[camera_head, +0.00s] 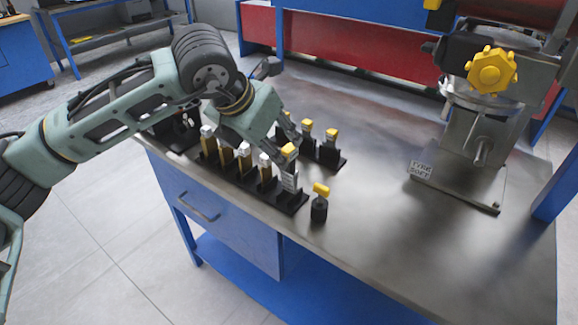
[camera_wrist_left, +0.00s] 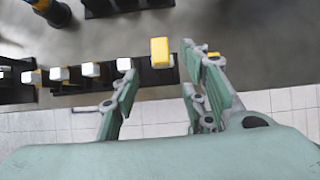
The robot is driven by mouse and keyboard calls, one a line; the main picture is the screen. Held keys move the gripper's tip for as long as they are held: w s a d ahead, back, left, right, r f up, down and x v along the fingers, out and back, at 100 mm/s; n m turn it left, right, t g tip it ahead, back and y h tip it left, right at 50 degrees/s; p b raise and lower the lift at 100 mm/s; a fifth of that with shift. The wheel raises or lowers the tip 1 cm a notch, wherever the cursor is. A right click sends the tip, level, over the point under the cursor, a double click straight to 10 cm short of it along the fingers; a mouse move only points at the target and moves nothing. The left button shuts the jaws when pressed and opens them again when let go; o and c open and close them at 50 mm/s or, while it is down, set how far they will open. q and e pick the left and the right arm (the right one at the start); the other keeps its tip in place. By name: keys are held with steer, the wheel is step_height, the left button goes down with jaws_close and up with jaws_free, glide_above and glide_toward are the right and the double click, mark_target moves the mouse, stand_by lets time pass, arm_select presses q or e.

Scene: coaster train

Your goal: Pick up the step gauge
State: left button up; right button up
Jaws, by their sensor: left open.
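What looks like the step gauge (camera_head: 290,180), a light grey ribbed piece with a yellow top, stands upright at the right end of the front black rack (camera_head: 299,204). In the left wrist view its yellow top (camera_wrist_left: 160,52) shows between the fingers, with a gap on each side. My left gripper (camera_wrist_left: 167,75) is open and empty there. In the head view the left gripper (camera_head: 284,150) is just above and behind the gauge, its fingers partly hidden by the wrist. My right gripper does not show.
Several white-topped pieces (camera_head: 244,149) stand in the same rack. A back rack (camera_head: 330,157) holds yellow-topped pieces. A grey machine (camera_head: 468,150) stands on the right; the bench (camera_head: 400,240) between is clear.

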mark_target(287, 149)
arm_select(q)
steer(key=p+x, duration=0.1)
steer(key=x, duration=0.3)
steer(key=p+x, duration=0.1)
steer(key=x, duration=0.1)
steer(key=shift+w+d+p, duration=0.3)
steer(key=shift+w+d, duration=0.15)
steer(key=shift+w+d+f, duration=0.15)
steer(key=shift+f, duration=0.2)
jaws_close()
steer(key=shift+r, duration=0.1)
